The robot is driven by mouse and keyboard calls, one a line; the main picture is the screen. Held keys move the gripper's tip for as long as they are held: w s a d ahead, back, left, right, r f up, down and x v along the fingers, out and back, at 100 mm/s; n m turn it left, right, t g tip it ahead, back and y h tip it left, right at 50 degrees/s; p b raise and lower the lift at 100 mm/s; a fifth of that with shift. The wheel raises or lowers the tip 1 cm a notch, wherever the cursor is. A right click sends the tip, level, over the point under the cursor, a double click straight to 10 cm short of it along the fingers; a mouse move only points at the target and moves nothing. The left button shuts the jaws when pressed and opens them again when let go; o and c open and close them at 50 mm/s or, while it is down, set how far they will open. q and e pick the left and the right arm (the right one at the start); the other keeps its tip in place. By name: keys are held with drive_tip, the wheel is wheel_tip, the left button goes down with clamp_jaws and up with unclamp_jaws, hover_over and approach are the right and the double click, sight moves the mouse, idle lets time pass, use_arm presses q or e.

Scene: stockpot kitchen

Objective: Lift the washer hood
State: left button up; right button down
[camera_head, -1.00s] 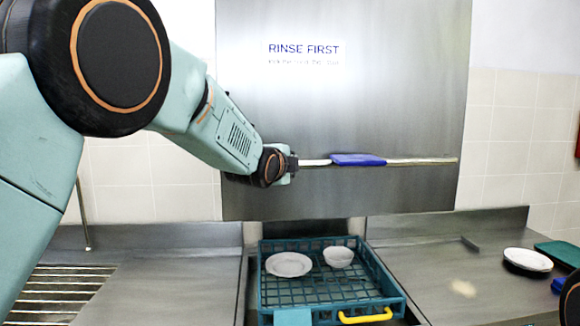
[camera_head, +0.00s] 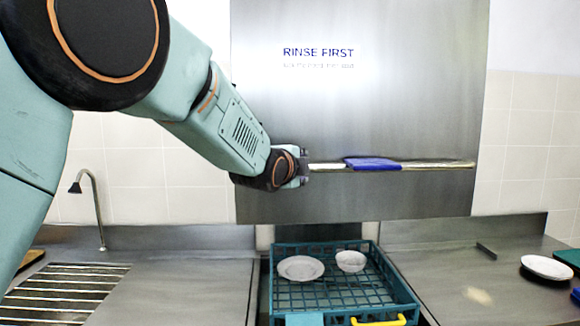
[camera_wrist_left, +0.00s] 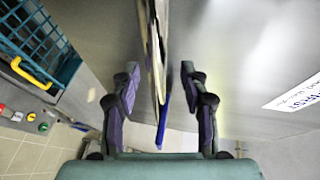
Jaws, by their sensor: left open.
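The washer hood (camera_head: 370,110) is a large steel panel marked "RINSE FIRST", standing raised above the counter. A long bar handle (camera_head: 430,165) with a blue grip (camera_head: 372,163) runs across its lower part. My left gripper (camera_head: 304,168) is at the left end of the handle. In the left wrist view my left gripper (camera_wrist_left: 160,95) is open, with the handle bar (camera_wrist_left: 155,60) running between its spread fingers and no clear contact. The fingertips are hard to make out in the head view. My right gripper is not in view.
A teal rack (camera_head: 290,297) with a plate (camera_head: 300,268) and a bowl (camera_head: 350,261) stands below the hood. A faucet (camera_head: 98,210) and slatted drain (camera_head: 60,290) are at left. A white plate (camera_head: 547,267) lies on the right counter. The steel counter left of the rack is mostly clear.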

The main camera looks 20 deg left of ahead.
use_arm(q)
drive_tip(key=s+r, duration=0.2)
drive_tip(key=s, duration=0.7)
drive_tip(key=shift+a, duration=0.2)
drive_tip(key=shift+s, duration=0.1)
drive_tip(key=s+a+f+n+g+b, duration=0.1)
drive_tip(key=s+f+n+g+b, duration=0.3)
drive_tip(key=f, duration=1.1)
drive_tip(key=s+a+f+n+g+b, duration=0.1)
drive_tip(key=s+f+n+b, duration=0.35)
drive_tip(key=f, duration=1.05)
drive_tip(key=s+a+f+n+g+b, duration=0.15)
drive_tip(key=s+f+n, duration=0.45)
drive_tip(key=f, duration=0.9)
drive_tip(key=s+f+n+g+b, duration=0.3)
drive_tip(key=s+f+g+b, duration=0.6)
drive_tip(key=s+f, duration=2.2)
wheel_tip(320, 180, down, 2)
drive_tip(key=b, duration=0.4)
drive_tip(key=shift+a+f+n+y, duration=0.15)
drive_tip(key=shift+a+n+y, duration=0.05)
drive_tip(key=shift+n+y, duration=0.2)
